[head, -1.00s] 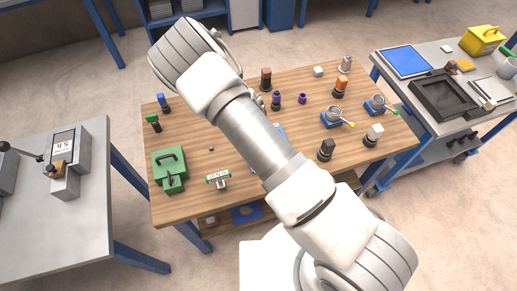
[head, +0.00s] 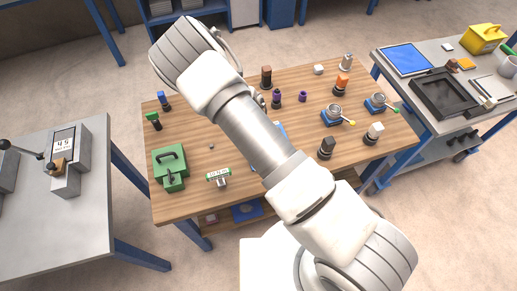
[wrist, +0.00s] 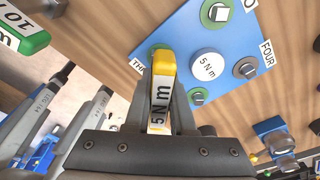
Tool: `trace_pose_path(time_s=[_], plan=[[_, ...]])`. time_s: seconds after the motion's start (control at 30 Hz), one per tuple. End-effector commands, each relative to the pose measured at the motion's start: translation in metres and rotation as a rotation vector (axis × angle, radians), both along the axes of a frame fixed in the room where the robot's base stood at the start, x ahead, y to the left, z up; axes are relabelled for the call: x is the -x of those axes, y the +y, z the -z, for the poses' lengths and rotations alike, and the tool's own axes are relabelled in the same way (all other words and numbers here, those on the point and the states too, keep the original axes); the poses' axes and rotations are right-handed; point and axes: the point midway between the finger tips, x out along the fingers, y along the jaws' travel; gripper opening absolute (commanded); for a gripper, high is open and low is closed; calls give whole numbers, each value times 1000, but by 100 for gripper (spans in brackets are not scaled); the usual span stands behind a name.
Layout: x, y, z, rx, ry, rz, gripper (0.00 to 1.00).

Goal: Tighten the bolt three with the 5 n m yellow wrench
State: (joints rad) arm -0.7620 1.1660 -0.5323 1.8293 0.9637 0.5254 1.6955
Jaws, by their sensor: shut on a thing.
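In the wrist view my gripper (wrist: 162,92) is shut on the yellow wrench (wrist: 163,65), whose white label reads 5 N m. The wrench's yellow end points towards the blue plate (wrist: 228,40). Bolt three, with a green ring (wrist: 155,49) by a partly covered THREE label, is mostly hidden behind the wrench's end. I cannot tell whether the wrench touches it. The plate also has a bolt by FOUR (wrist: 246,68), a bolt at the top (wrist: 219,13), another low bolt (wrist: 197,96) and a white 5 N m disc (wrist: 207,65). In the head view my arm hides the gripper and wrench.
The wooden table (head: 235,195) holds a green case (head: 170,168), a green-labelled tool (head: 218,176), several small dark-based parts and blue-based metal cups (head: 333,115). A grey bench (head: 60,235) stands left and a trolley with a black tray (head: 443,95) right.

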Motion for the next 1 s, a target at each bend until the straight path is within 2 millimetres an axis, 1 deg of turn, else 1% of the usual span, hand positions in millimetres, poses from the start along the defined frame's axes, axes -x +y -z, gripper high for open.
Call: trace_pose_path(time_s=[0.37, 1.0], plan=[[0, 0, -3, 0, -1, 0, 0], [0, 0, -34, -1, -1, 0, 0]])
